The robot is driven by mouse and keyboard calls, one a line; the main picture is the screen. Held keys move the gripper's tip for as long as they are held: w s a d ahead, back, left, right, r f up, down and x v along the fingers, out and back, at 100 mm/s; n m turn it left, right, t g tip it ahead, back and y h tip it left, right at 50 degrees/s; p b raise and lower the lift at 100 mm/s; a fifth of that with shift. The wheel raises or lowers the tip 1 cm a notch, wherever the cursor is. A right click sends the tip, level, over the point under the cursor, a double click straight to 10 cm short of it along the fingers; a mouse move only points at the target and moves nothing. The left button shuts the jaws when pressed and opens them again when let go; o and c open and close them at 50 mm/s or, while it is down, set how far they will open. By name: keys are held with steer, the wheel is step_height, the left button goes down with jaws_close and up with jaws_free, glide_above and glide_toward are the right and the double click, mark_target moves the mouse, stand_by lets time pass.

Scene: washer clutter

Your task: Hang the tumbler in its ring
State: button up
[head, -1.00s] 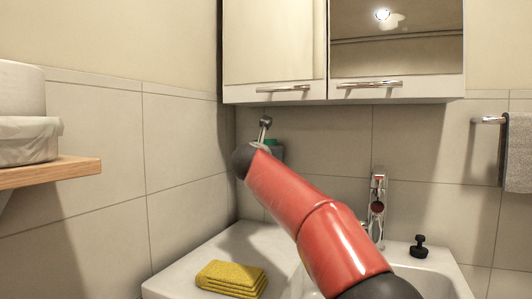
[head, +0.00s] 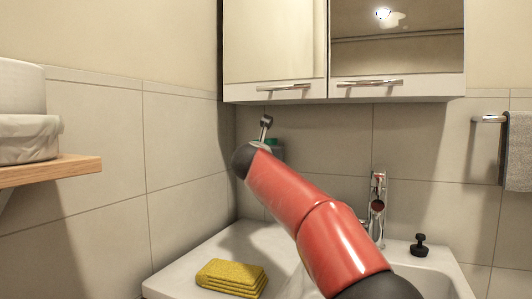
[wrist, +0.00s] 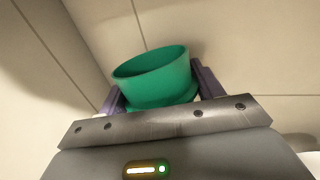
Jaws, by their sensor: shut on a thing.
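The green tumbler (wrist: 155,78) is between the two dark purple fingers of my gripper (wrist: 158,92) in the wrist view. The gripper is shut on it, and the tumbler's open mouth shows, tilted in the picture. In the head view only a small green patch of the tumbler (head: 272,142) shows behind my red arm, near the wall corner. A small chrome fitting (head: 265,124) with a rounded end stands just above and left of it. I cannot tell whether this fitting is the ring, or whether it touches the tumbler. My arm hides the gripper in the head view.
A wall cabinet (head: 345,90) hangs above. The sink has a chrome tap (head: 377,195) and a black stopper (head: 419,246). A folded yellow cloth (head: 232,278) lies on the left counter. A wooden shelf (head: 60,170) juts out at left; a grey towel (head: 519,150) hangs at right.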

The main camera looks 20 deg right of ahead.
steer(key=shift+f+b, duration=0.3)
steer(key=shift+f, duration=0.15)
steer(key=o, duration=1.5)
steer(key=shift+o, duration=0.2)
steer(key=shift+r, duration=0.1)
